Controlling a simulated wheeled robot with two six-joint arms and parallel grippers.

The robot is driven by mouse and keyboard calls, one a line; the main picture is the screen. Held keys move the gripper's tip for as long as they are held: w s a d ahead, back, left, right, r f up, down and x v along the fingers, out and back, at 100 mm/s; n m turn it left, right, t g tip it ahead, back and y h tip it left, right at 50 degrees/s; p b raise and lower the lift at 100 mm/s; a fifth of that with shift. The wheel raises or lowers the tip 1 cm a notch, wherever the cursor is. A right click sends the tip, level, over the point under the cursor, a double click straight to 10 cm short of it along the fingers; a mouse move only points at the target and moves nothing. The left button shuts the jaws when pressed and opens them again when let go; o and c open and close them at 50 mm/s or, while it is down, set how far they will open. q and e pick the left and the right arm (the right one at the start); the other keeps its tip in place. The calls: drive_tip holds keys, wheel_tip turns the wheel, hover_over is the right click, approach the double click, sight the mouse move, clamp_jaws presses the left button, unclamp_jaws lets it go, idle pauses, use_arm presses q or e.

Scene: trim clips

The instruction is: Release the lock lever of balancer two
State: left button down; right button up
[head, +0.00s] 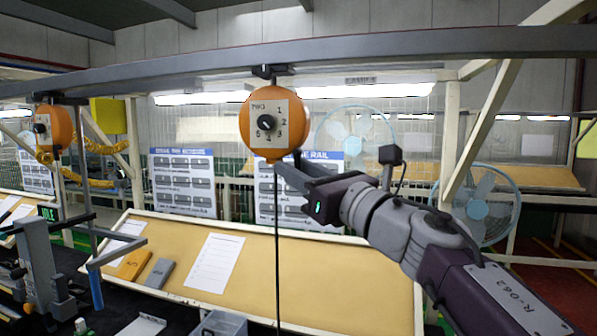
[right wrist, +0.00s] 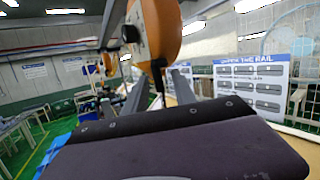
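Balancer two (head: 274,122) is an orange round housing hanging from the overhead rail, with a plate marked TWO and a numbered dial. A dark cable hangs straight down from it. My right gripper (head: 288,163) is at the lower right of the housing, its fingertips close under it. In the right wrist view the housing (right wrist: 158,30) is just beyond the two grey fingers, which stand apart with a dark narrow part (right wrist: 157,76) between them. I cannot tell whether that part is the lock lever or whether the fingers touch it.
Another orange balancer (head: 52,127) with a yellow coiled hose hangs at the left. The grey rail (head: 400,46) runs overhead. Below is a tan sloped board (head: 330,275) with a white sheet (head: 215,262) and two small blocks. Blue fans stand behind at the right.

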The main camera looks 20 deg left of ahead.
drive_tip(key=shift+s+d+f, duration=0.1)
drive_tip(key=shift+s+d, duration=0.05)
drive_tip(key=shift+d, duration=0.05)
drive_tip(key=b+v, duration=0.4)
drive_tip(key=v, duration=0.4)
drive_tip(key=shift+d, duration=0.25)
